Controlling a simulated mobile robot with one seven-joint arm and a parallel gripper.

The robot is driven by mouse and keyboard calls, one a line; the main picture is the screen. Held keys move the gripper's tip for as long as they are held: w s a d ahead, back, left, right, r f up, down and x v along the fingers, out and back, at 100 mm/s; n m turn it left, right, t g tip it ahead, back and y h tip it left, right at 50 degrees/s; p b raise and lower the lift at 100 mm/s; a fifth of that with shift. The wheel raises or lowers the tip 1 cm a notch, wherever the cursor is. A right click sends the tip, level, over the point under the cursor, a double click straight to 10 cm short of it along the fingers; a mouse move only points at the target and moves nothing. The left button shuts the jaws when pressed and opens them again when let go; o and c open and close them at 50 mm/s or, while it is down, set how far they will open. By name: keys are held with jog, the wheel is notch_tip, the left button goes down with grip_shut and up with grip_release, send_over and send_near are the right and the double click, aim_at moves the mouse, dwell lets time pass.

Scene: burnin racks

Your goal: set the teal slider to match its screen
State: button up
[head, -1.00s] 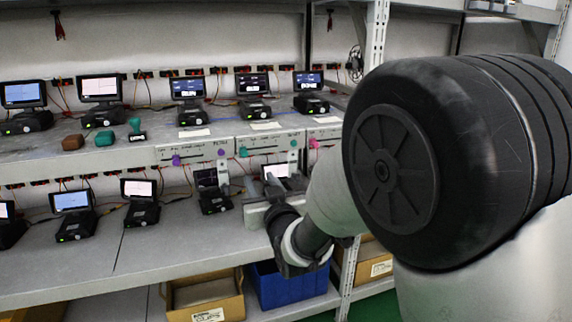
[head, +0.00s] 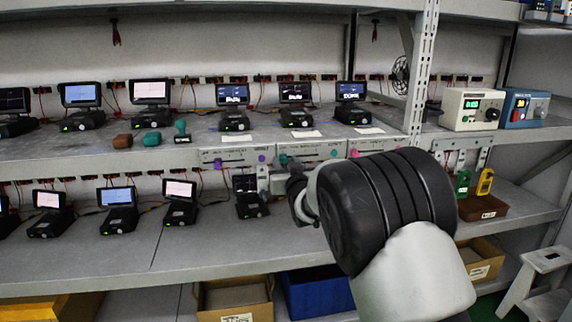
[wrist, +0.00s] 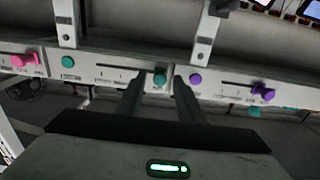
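The teal slider knob (head: 283,159) is at the left end of the slot on the middle front panel (head: 312,149) of the upper shelf. The wrist view shows the panels left-right reversed, with the teal slider (wrist: 160,78) at its slot's right end. My gripper (wrist: 159,80) is open, with one finger on each side of the teal slider; contact cannot be told. In the head view my gripper (head: 272,176) is just below that panel, partly hidden by my arm. A lit screen (head: 297,92) stands above the teal panel; its reading is too small to read.
A purple slider (head: 218,163) is on the panel to the left, a pink slider (head: 354,152) on the right one. A purple round knob (wrist: 195,79) sits close beside my finger. A metal upright (head: 423,70) stands at the right.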

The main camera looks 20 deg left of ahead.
jog(key=shift+w, duration=0.2)
jog(key=shift+c, duration=0.2)
grip_shut()
jog(key=w+d, duration=0.1)
jog(key=d+b, duration=0.1)
jog(key=d, duration=0.1)
jog(key=shift+w, duration=0.4)
jog(key=shift+o, duration=0.2)
grip_release()
jog(key=v, duration=1.7)
jog(key=shift+s+p, duration=0.25)
jog(key=shift+p, duration=0.15)
